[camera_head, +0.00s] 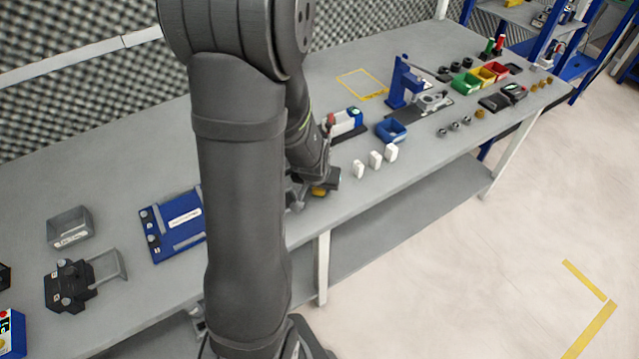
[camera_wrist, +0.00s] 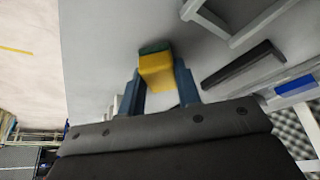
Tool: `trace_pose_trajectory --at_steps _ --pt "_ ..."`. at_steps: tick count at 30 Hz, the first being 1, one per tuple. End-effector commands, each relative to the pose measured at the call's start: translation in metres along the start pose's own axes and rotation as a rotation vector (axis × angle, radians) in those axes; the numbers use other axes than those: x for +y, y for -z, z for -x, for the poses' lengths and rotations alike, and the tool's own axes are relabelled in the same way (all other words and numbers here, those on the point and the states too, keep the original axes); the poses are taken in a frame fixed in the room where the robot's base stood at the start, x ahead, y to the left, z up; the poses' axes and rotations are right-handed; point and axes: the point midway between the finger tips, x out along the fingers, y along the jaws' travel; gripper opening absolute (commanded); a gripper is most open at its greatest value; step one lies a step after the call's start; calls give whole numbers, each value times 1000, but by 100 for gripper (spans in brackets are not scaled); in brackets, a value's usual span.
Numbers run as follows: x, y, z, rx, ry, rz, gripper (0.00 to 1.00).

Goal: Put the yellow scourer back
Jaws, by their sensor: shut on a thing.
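The yellow scourer (camera_wrist: 157,72) has a green face and sits between the two fingers of my gripper (camera_wrist: 158,86) in the wrist view. The fingers are shut on its sides. In the head view only a small yellow part of the scourer (camera_head: 319,191) shows below my gripper (camera_head: 312,186), close to the front edge of the grey bench (camera_head: 400,180). My arm hides much of the gripper there. I cannot tell whether the scourer touches the bench top.
Several white blocks (camera_head: 375,159) stand right of my gripper, with a blue bin (camera_head: 391,131) and a blue press (camera_head: 402,84) behind. A blue plate fixture (camera_head: 172,226) and grey bin (camera_head: 69,227) lie left. In the wrist view, a pale frame (camera_wrist: 235,40) and dark bar (camera_wrist: 243,66) lie close by.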

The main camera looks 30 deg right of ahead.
Motion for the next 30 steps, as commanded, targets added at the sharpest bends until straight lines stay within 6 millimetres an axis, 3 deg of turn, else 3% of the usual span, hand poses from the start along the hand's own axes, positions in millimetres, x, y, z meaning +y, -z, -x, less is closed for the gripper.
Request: trace_pose_trajectory --at_steps 9,10,13,23,30 --pt "0 -1 -3 -1 0 0 9" --pt "0 -1 -3 0 0 0 34" --pt "0 -1 -2 0 0 0 52" --pt "0 0 -1 1 0 0 52" --pt "0 1 21 3 0 0 52"
